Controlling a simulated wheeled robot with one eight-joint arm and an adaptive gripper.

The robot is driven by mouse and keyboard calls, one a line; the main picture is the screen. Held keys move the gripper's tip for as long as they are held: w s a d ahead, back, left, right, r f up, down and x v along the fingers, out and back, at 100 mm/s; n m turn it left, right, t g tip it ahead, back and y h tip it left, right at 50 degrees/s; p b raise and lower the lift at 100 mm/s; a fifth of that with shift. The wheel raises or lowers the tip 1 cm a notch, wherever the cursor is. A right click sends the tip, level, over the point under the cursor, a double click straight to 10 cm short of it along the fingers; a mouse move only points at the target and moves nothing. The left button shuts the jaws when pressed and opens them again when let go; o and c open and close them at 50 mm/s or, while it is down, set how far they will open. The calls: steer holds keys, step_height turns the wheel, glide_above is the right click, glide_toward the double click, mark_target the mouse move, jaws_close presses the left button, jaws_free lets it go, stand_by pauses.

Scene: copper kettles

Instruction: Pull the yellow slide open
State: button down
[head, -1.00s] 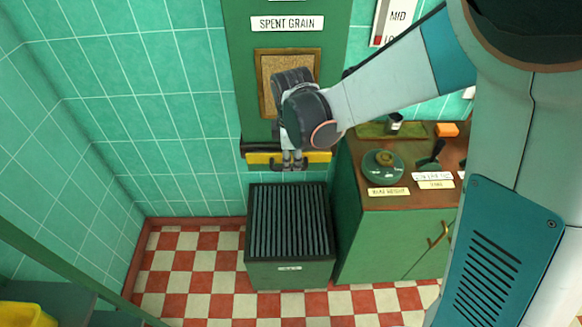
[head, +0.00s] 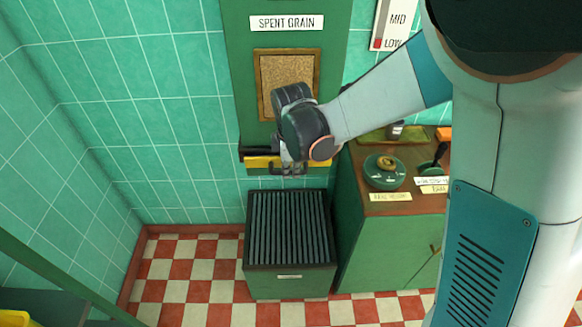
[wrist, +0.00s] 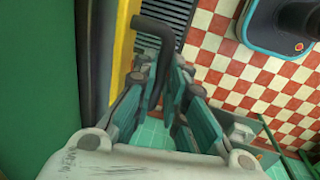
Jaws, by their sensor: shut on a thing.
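The yellow slide (head: 259,162) sits in a dark frame at the foot of the green spent-grain chute (head: 242,90). It also shows as a yellow strip in the wrist view (wrist: 123,50). A dark bent handle (wrist: 153,27) stands out from the slide. In the wrist view, my gripper (wrist: 163,75) is shut on the handle, with a finger on each side. How far the slide is out cannot be told.
A dark green bin with a slatted top (head: 290,230) stands on the checkered floor below the slide. Open floor (head: 185,270) lies left of the bin.

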steer(key=s, duration=0.9)
steer(key=shift+s+a, duration=0.2)
steer(key=shift+s, duration=0.15)
steer(key=c, duration=1.6)
jaws_free()
steer(key=shift+c, duration=0.2)
steer(key=shift+w, duration=0.1)
